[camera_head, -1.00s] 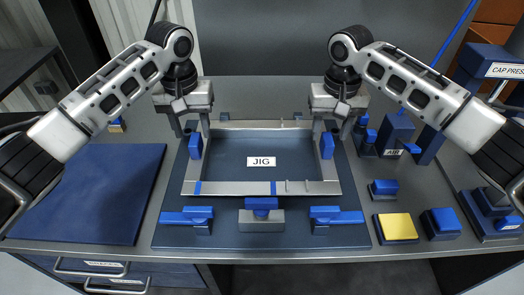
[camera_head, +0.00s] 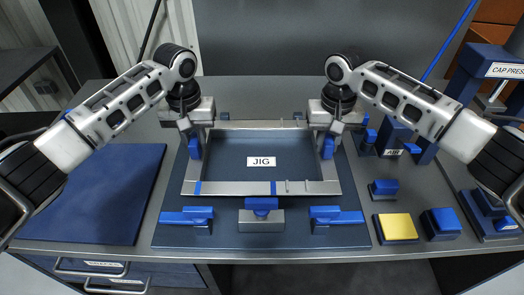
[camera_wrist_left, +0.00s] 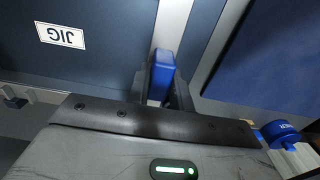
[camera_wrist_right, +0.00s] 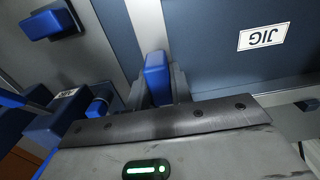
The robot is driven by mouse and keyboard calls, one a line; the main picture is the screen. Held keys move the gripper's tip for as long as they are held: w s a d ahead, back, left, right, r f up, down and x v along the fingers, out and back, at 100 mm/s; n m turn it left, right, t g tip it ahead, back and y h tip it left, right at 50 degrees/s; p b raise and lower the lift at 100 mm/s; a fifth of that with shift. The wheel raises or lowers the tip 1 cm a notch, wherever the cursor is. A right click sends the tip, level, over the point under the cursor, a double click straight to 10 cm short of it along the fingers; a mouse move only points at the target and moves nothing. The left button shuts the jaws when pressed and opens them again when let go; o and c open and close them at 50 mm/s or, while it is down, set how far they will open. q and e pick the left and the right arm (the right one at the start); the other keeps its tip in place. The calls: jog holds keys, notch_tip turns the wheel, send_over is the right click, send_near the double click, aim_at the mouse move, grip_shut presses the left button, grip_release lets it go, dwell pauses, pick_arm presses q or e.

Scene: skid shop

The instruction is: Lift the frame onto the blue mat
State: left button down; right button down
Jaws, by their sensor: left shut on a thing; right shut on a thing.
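The frame (camera_head: 233,188) is a pale metal rectangle lying flat in the dark blue jig (camera_head: 290,166). A blue block stands on its left rail (camera_head: 195,147) and another on its right rail (camera_head: 328,147). My left gripper (camera_head: 192,131) is shut on the frame at the left blue block, which shows between the jaws in the left wrist view (camera_wrist_left: 162,75). My right gripper (camera_head: 325,131) is shut at the right block, seen in the right wrist view (camera_wrist_right: 157,77). The fingertips are partly hidden. The blue mat (camera_head: 95,195) lies bare at the left.
Blue-handled clamps (camera_head: 187,218) line the jig's front edge, with a central one (camera_head: 261,212) by the front rail. At the right stand a yellow-topped block (camera_head: 397,227), blue blocks (camera_head: 441,222) and the cap press (camera_head: 492,72). A dark shelf (camera_head: 25,65) stands back left.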

pick_arm(q)
jog(key=shift+r, duration=0.15)
pick_arm(e)
jog(key=shift+r, duration=0.1)
